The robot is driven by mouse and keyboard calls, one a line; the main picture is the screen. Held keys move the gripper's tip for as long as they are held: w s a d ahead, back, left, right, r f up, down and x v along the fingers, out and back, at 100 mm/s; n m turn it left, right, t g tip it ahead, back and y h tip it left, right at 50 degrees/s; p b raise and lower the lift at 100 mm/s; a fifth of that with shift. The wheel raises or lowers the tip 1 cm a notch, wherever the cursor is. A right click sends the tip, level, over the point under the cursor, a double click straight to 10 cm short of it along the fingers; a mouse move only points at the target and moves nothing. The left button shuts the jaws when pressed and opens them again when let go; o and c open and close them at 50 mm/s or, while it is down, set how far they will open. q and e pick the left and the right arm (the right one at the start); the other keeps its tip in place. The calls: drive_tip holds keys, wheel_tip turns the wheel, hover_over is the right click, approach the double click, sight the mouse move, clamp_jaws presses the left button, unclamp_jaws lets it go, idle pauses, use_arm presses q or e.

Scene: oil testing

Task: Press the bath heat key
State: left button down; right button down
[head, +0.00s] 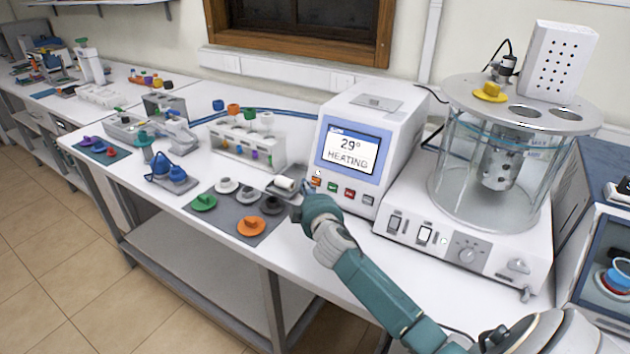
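The white control unit (382,122) stands on the bench to the left of the glass bath (470,165). Its screen (351,152) reads "29°" and "HEATING". Below the screen is a row of small keys: an orange key (315,182), a green key (332,187), a red key (349,193) and a grey one (367,200). Their labels are too small to read. My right gripper (297,208) is just in front of and below the left end of this key row. Whether it touches a key, and whether its fingers are open, cannot be made out. My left gripper is out of view.
A grey mat (222,221) with several coloured stoppers lies left of my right gripper. A small grey holder with a white roll (285,184) stands close behind it. A rack of tubes (247,146) is farther back. The bath base (455,240) with switches and a knob is at right.

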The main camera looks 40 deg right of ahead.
drive_tip(key=shift+s+a+r+p, duration=0.15)
drive_tip(key=shift+s+a+r, duration=0.05)
drive_tip(key=shift+a, duration=0.25)
drive_tip(key=shift+s+a+r+p, duration=0.2)
drive_tip(key=shift+a, duration=0.3)
drive_tip(key=shift+s+a+r+p, duration=0.15)
drive_tip(key=shift+s+a+r, duration=0.05)
drive_tip(key=shift+a, duration=0.25)
drive_tip(key=shift+r, duration=0.15)
